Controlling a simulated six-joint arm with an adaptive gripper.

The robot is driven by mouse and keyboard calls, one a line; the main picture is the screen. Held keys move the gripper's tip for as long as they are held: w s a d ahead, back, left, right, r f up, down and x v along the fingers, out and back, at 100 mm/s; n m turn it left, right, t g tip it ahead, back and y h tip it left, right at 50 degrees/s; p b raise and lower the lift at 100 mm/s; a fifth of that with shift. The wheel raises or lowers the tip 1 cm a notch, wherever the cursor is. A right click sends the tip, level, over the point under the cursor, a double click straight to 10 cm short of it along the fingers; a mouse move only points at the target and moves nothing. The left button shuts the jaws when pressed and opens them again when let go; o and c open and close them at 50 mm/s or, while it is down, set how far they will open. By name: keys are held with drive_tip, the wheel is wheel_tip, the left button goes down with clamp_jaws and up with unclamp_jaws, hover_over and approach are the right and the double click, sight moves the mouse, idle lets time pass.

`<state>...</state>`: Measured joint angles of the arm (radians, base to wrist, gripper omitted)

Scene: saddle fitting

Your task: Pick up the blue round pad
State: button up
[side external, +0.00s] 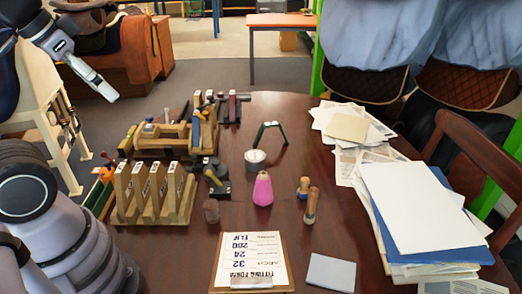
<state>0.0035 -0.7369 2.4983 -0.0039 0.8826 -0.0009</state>
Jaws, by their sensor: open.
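I cannot make out a blue round pad in the side external view. A flat, light blue square piece (331,271) lies at the front of the dark wooden table (222,222), right of the clipboard. My gripper (108,94) is at the upper left, high above the floor and well away from the tabletop objects. It points down to the right, and nothing shows between its fingers.
A clipboard with a fitting form (250,262) lies at the front. A pink cone-shaped object (262,189), wooden-handled tools (311,205) and a metal cup (255,158) stand mid-table. A slotted wooden rack (150,215) is left; stacked papers (415,205) fill the right.

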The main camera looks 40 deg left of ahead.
drive_tip(key=w+d+f+t+h, duration=0.1)
drive_tip(key=w+d+f, duration=0.1)
drive_tip(key=w, duration=0.5)
drive_tip(key=w+d+f, duration=0.1)
drive_tip(key=w+d, duration=0.2)
drive_tip(key=w, duration=0.4)
drive_tip(key=t+y, duration=0.2)
drive_tip(key=t, duration=0.5)
hover_over(303, 181)
drive_tip(key=s, duration=1.1)
wheel_tip(303, 181, down, 29)
drive_tip(key=shift+n, duration=0.4)
drive_tip(key=x, duration=0.8)
drive_tip(key=shift+s+d+f, duration=0.1)
drive_tip(key=shift+d+f, duration=0.05)
drive_tip(key=shift+d, duration=0.15)
drive_tip(key=shift+f+x, duration=0.2)
drive_tip(key=shift+x, duration=1.15)
drive_tip(key=shift+f+x, duration=0.2)
drive_tip(key=shift+x, duration=1.15)
drive_tip(key=shift+s, duration=0.2)
clamp_jaws()
